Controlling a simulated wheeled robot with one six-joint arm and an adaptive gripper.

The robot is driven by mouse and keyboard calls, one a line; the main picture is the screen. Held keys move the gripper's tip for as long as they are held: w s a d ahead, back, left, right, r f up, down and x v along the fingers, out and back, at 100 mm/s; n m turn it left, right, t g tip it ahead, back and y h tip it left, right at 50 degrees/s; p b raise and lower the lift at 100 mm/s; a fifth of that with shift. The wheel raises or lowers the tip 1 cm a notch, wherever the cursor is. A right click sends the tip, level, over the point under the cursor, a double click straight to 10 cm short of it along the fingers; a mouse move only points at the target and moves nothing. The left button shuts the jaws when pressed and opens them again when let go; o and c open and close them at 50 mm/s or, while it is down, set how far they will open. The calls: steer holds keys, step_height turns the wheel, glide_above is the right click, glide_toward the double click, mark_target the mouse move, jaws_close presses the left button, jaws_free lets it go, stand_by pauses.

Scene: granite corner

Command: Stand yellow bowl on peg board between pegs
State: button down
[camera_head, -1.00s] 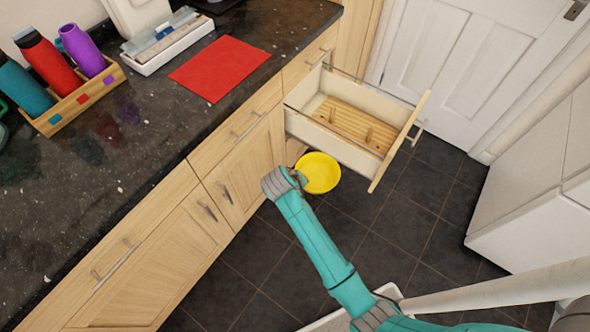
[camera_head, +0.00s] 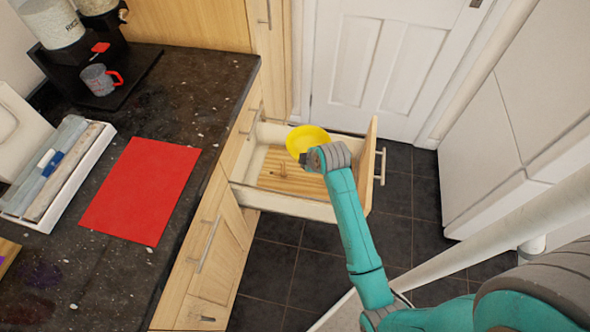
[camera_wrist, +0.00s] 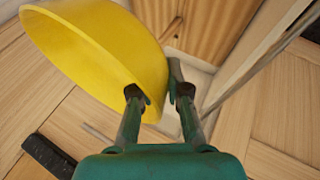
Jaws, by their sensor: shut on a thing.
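The yellow bowl (camera_head: 306,139) is over the open drawer in the head view, held by my gripper (camera_head: 306,158). In the wrist view the bowl (camera_wrist: 95,45) fills the upper left, and my gripper (camera_wrist: 160,92) is shut on its rim. The bowl looks tilted there. The wooden peg board (camera_head: 285,182) lies in the drawer, with a peg (camera_head: 284,172) showing in front of the bowl. Part of the board also shows in the wrist view (camera_wrist: 215,25). The bowl and my arm hide some of the board. I cannot tell the bowl's exact height above it.
The open drawer (camera_head: 285,206) juts from the cabinet, its front panel (camera_head: 371,165) on the right. A red mat (camera_head: 143,190), a white tray (camera_head: 50,185) and a mug (camera_head: 98,79) are on the dark counter. A white door (camera_head: 380,60) stands behind the drawer.

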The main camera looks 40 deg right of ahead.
steer(key=shift+w+d+r, duration=0.25)
steer(key=shift+d, duration=0.2)
steer(key=shift+n, duration=0.3)
steer(key=shift+f, duration=9.7)
steer(key=c, duration=1.1)
jaws_free()
steer(key=shift+s, duration=0.1)
